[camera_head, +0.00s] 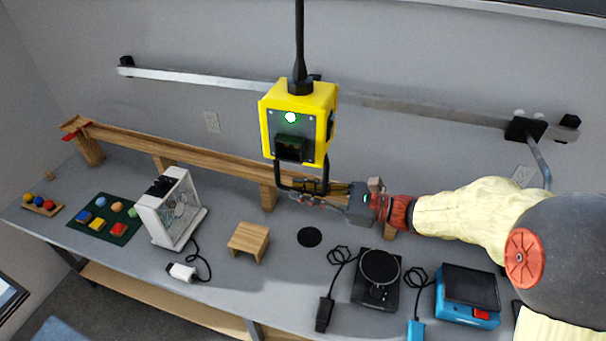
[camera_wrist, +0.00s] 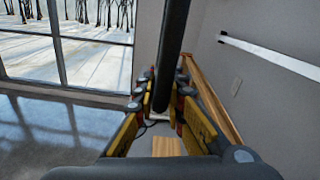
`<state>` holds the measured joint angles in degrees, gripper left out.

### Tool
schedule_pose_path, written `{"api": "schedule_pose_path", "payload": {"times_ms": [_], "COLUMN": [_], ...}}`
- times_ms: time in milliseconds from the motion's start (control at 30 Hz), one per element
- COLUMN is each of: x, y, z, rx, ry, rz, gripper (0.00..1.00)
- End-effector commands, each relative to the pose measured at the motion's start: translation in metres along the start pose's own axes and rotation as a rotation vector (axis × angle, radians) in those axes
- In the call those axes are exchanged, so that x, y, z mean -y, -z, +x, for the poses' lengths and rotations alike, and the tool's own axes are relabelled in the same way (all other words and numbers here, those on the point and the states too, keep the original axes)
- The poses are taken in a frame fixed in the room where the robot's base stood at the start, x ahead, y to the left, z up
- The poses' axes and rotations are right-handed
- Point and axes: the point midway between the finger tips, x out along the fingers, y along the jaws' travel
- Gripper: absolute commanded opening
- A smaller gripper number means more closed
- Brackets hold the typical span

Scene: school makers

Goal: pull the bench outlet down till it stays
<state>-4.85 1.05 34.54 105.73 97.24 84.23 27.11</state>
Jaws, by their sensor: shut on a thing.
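The bench outlet is a yellow box (camera_head: 299,115) hanging on a black cord over the bench in the head view. A green light and a dark socket show on its front face. A black handle loop (camera_head: 279,178) hangs from its underside. My gripper (camera_head: 310,190) reaches in from the right and is shut on the lower bar of this handle. In the wrist view a thick dark bar (camera_wrist: 172,50) runs between the fingers of my gripper (camera_wrist: 162,100). The yellow box itself does not clearly show there.
The bench (camera_head: 200,290) below holds a white fan-like box (camera_head: 172,208), a small wooden stool (camera_head: 248,241), a black turntable-like device (camera_head: 378,280) and a blue device (camera_head: 468,295). A wooden ramp (camera_head: 200,150) runs along the back. A metal rail (camera_head: 420,110) crosses the wall.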

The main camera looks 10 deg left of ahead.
Motion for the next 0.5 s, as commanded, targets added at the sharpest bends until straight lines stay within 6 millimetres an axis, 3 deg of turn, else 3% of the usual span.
{"api": "schedule_pose_path", "payload": {"times_ms": [33, 200, 500], "x": [-0.003, -0.008, -0.009], "y": [0.017, 0.038, 0.048], "z": [-0.001, -0.001, -0.001], "rx": [-0.004, -0.004, -0.003], "ry": [0.001, 0.001, 0.001], "rz": [0.003, 0.002, 0.001], "gripper": [0.0, 0.0, 0.0]}}
